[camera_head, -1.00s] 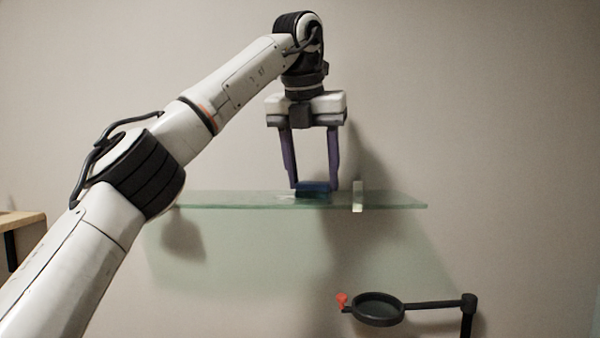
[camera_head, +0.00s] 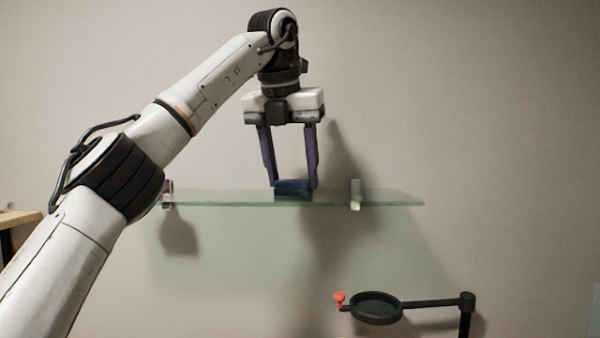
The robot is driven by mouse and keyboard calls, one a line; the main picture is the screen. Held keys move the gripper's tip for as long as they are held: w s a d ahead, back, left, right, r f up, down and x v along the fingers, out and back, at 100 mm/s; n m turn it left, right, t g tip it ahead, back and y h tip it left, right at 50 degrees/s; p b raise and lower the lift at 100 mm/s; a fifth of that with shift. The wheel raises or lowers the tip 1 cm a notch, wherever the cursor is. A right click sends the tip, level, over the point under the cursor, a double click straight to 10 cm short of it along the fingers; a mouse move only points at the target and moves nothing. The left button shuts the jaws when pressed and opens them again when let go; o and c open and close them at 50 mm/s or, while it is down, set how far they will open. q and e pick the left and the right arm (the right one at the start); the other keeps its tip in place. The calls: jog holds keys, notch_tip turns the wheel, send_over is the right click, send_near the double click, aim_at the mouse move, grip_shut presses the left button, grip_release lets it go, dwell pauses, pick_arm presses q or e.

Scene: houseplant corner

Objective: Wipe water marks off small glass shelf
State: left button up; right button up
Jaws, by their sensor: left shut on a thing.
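The glass shelf (camera_head: 390,198) is a pale green pane fixed to the wall, running across the middle of the view. I cannot make out clear water marks on the glass from here. My right gripper is not in view.
Shelf brackets show at the right (camera_head: 355,194) and left (camera_head: 168,194). Below right is a dark ring holder (camera_head: 377,308) with a red knob (camera_head: 339,298). A wooden table edge (camera_head: 18,219) is at the far left. The shelf's right part is bare.

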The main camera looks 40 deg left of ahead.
pick_arm(q)
jog(key=shift+s+a, duration=1.1)
jog(key=shift+a, duration=0.3)
jog(key=shift+w+a+p, duration=0.15)
jog(key=shift+w+p, duration=0.05)
jog(key=shift+p, duration=0.35)
jog(key=shift+w+d+f, duration=0.1)
jog(key=shift+w+d, duration=1.1)
jog(key=shift+d, duration=0.15)
jog(key=shift+w+d, duration=1.3)
jog(key=shift+d, duration=0.25)
jog(key=shift+s, duration=0.1)
